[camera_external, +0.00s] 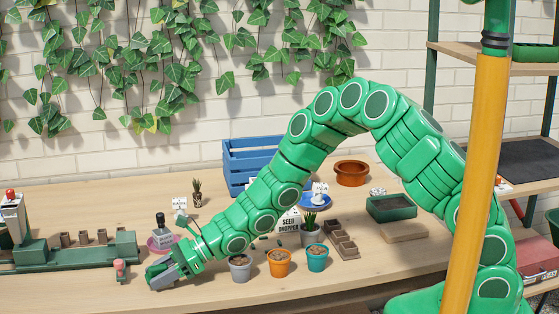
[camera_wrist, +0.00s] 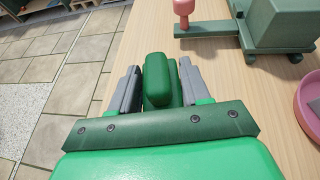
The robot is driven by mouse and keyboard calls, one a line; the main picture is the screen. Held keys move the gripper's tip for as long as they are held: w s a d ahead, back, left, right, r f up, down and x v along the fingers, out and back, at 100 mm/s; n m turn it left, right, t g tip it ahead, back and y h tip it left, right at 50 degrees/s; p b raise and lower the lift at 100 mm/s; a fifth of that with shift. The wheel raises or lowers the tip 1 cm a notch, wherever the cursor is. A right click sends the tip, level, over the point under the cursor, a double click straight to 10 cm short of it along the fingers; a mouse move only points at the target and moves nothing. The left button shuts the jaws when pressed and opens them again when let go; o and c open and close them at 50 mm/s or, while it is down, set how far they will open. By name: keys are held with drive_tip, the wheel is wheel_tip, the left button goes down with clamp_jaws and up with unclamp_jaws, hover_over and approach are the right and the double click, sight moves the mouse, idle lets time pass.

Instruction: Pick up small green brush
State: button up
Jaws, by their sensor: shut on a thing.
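My gripper (camera_external: 161,279) is low over the front left part of the wooden table, near its front edge. In the wrist view my gripper (camera_wrist: 159,74) has its two grey fingers on either side of the small green brush (camera_wrist: 157,82), and it is shut on it. The brush shows as a rounded green block. Its bristles are hidden from the wrist view. In the external view the brush is hard to tell apart from my green gripper. I cannot tell whether the brush still touches the table.
A green machine (camera_external: 70,252) with a pink-knobbed handle (camera_external: 120,270) stands just left of my gripper. A pink dish (camera_external: 163,243) is behind it. Grey (camera_external: 241,267), orange (camera_external: 279,263) and teal (camera_external: 317,258) pots stand to the right. A tiled floor (camera_wrist: 40,60) lies beyond the table edge.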

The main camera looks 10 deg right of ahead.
sight(158, 267)
drive_tip(key=shift+c, duration=0.5)
drive_tip(key=shift+r, duration=0.1)
drive_tip(key=shift+r, duration=0.55)
wheel_tip(158, 267, up, 2)
drive_tip(key=shift+r, duration=0.1)
drive_tip(key=s+d+r, duration=0.7)
drive_tip(key=d+r, duration=0.2)
drive_tip(key=d, duration=0.2)
drive_tip(key=shift+s+d+r, duration=0.25)
drive_tip(key=shift+d, duration=0.15)
